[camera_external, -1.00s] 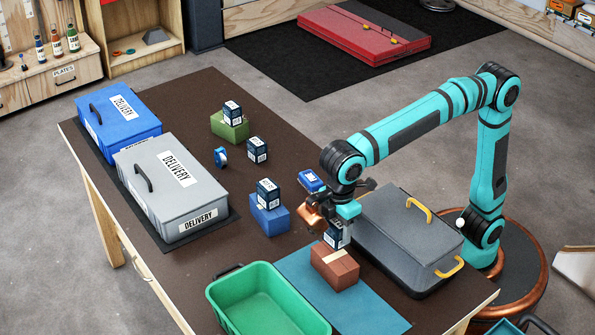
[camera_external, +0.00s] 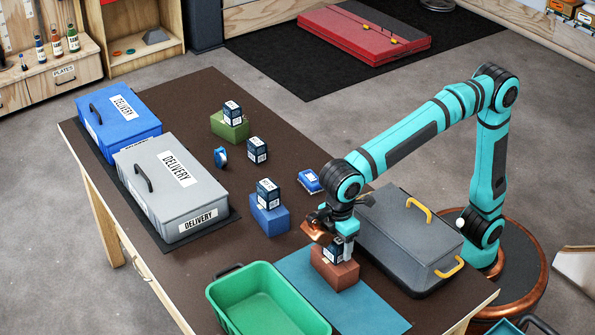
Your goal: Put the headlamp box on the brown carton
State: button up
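The brown carton (camera_external: 336,276) sits on the teal mat near the front of the table. The headlamp box, a small dark blue box with a white label (camera_external: 331,254), is upright at the carton's top and looks to be touching it. My gripper (camera_external: 338,250) points down over the carton with its fingers around the box, and it looks shut on it. The fingers and wrist hide the upper part of the box and some of the carton's top.
A green bin (camera_external: 262,302) stands left of the teal mat (camera_external: 372,312); a grey case with yellow handles (camera_external: 410,235) is close on the right. Similar dark boxes stand on a blue carton (camera_external: 270,220), on a green carton (camera_external: 230,127) and on the table (camera_external: 257,150).

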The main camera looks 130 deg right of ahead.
jog(key=shift+o, duration=0.4)
notch_tip(320, 180, up, 12)
jog(key=shift+r, duration=0.1)
dwell(0.4)
jog(key=shift+r, duration=0.15)
jog(key=s+a+r+t, duration=0.1)
jog(key=s+t, duration=0.4)
jog(key=s, duration=0.6)
jog(key=s+a+r+t, duration=0.1)
jog(key=s+r+t, duration=0.2)
jog(key=s+t, duration=0.3)
jog(key=s+a+r+t, duration=0.2)
jog(key=s+t, duration=0.4)
jog(key=s, duration=1.1)
jog(key=shift+r, duration=0.55)
